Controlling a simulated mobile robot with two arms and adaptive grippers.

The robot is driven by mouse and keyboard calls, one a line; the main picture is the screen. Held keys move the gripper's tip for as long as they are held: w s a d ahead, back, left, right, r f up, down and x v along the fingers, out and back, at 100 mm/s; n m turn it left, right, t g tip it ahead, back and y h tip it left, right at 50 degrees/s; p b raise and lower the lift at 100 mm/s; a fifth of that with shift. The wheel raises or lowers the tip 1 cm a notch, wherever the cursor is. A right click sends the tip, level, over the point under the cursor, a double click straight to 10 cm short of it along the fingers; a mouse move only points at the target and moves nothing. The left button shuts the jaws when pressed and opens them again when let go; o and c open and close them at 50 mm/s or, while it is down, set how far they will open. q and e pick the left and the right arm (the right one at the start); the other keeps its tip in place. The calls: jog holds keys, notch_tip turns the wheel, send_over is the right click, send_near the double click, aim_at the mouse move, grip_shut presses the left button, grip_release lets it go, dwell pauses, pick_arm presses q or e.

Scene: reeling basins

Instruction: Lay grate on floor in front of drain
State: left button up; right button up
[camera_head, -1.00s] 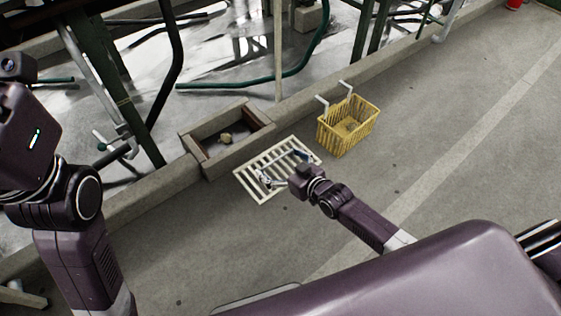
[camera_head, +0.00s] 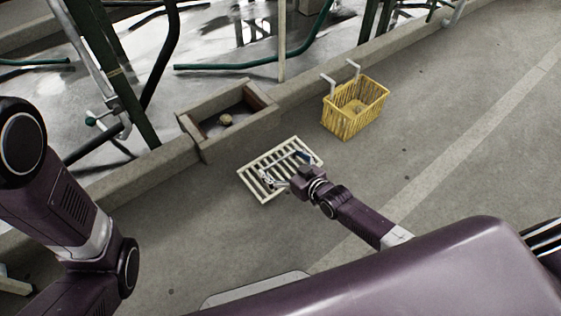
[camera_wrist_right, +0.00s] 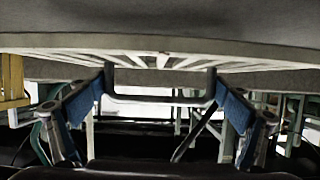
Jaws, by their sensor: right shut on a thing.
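The pale slatted grate (camera_head: 253,182) is in front of the drain, a strip of floor showing between them in the head view. It looks roughly level; I cannot tell whether it touches the floor. My right gripper (camera_head: 284,167) is shut on the grate, its two fingers far apart over the slats. In the right wrist view the grate (camera_wrist_right: 150,57) spans the top, with a bar between the blue-padded fingers (camera_wrist_right: 160,95). The drain (camera_head: 240,144) is an open rectangular box in the kerb with a small tan lump inside. My left gripper is outside the head view; only its arm shows.
A yellow basket (camera_head: 345,118) with two pale hooks hangs or stands by the kerb, right of the grate. A low kerb (camera_head: 300,96) runs behind, with pipes and posts beyond it. The floor (camera_head: 450,180) to the right is clear.

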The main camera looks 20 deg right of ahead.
aim_at(281, 169)
jog(key=shift+w+f+b, duration=0.15)
jog(key=shift+f+b, duration=0.85)
jog(key=shift+f, duration=0.45)
jog(key=shift+f, duration=0.15)
jog(key=o, duration=1.8)
jog(key=shift+f, duration=0.2)
jog(key=shift+c, duration=0.2)
